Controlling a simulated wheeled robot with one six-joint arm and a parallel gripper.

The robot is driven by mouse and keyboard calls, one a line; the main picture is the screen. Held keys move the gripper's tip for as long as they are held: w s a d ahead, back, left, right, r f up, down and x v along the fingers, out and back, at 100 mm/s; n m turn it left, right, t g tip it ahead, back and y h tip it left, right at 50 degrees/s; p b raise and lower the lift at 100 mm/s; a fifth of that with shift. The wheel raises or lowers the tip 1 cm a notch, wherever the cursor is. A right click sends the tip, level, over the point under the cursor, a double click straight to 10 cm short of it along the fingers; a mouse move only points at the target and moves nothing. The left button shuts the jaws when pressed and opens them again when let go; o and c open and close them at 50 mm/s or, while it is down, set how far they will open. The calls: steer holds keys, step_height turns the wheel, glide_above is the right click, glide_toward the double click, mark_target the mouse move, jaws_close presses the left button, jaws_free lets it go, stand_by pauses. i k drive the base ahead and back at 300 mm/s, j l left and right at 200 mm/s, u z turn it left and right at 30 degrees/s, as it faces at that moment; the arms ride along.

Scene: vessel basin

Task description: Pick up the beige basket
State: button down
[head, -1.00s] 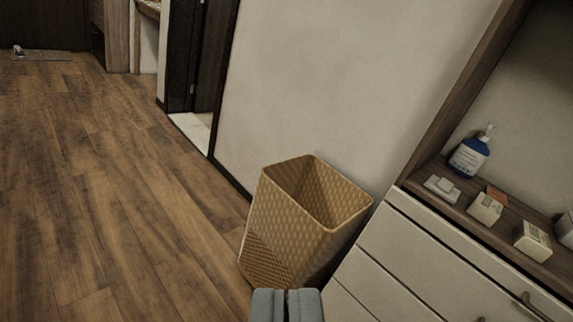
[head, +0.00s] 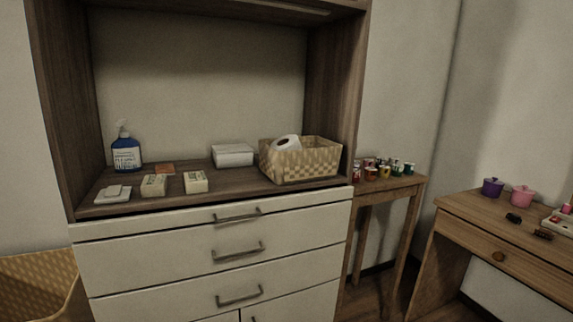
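A low beige basket (head: 303,161) with a checkered weave stands on the wooden shelf of the cabinet, at its right end. A white roll (head: 287,143) sits in it and shows above the rim. A tall yellow-tan woven basket (head: 38,285) stands on the left of the cabinet, cut off by the lower left edge of the picture. My gripper is not in view.
The cabinet (head: 217,266) has white drawers with protruding handles. On its shelf are a blue bottle (head: 126,154), a white box (head: 232,155) and several small boxes. Small jars (head: 371,173) crowd a narrow table. A desk (head: 480,222) at right holds purple and pink pots.

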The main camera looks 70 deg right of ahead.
mark_target(320, 158)
steer(key=z, duration=1.95)
